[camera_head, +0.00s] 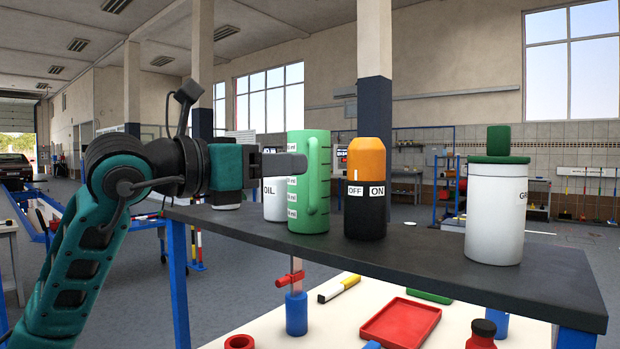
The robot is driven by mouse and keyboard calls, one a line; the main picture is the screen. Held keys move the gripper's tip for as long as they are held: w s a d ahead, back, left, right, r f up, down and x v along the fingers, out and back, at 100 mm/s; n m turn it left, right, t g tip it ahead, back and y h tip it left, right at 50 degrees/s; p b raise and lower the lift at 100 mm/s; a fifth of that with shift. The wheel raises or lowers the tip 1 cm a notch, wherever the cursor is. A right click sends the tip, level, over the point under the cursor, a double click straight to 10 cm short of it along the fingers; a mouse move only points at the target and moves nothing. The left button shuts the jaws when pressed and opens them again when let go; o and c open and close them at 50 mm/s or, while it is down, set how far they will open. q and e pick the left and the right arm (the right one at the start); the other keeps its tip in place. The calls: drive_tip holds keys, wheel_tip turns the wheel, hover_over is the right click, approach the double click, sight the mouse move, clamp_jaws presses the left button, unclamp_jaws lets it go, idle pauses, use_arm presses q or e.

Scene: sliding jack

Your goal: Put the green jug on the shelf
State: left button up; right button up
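The green jug (308,215) is upright at the dark shelf (440,255), with its handle toward me and white measuring marks on its side. Its base appears at the level of the shelf top; I cannot tell whether it rests there or hangs just above. My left gripper (285,166) reaches in from the left at the jug's upper half. One dark finger crosses in front of the jug. The other finger is hidden, so I cannot tell whether the gripper is closed on the jug. My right gripper is not in view.
A white oil can (273,200) stands close at the jug's left. A white canister (495,225) with a green lid is farther right. A red tray (400,322) lies on the white table below.

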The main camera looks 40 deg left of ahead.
sight(311, 163)
use_arm(q)
drive_tip(key=p+x, duration=0.2)
drive_tip(key=x, duration=0.3)
drive_tip(key=shift+w+d, duration=0.1)
drive_tip(key=shift+d, duration=0.1)
drive_tip(key=shift+w+d+f, duration=0.1)
drive_tip(key=shift+w+f, duration=0.05)
drive_tip(key=shift+w, duration=0.3)
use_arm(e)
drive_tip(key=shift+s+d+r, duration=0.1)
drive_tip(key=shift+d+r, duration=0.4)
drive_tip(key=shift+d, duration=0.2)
use_arm(q)
drive_tip(key=shift+c, duration=0.5)
clamp_jaws()
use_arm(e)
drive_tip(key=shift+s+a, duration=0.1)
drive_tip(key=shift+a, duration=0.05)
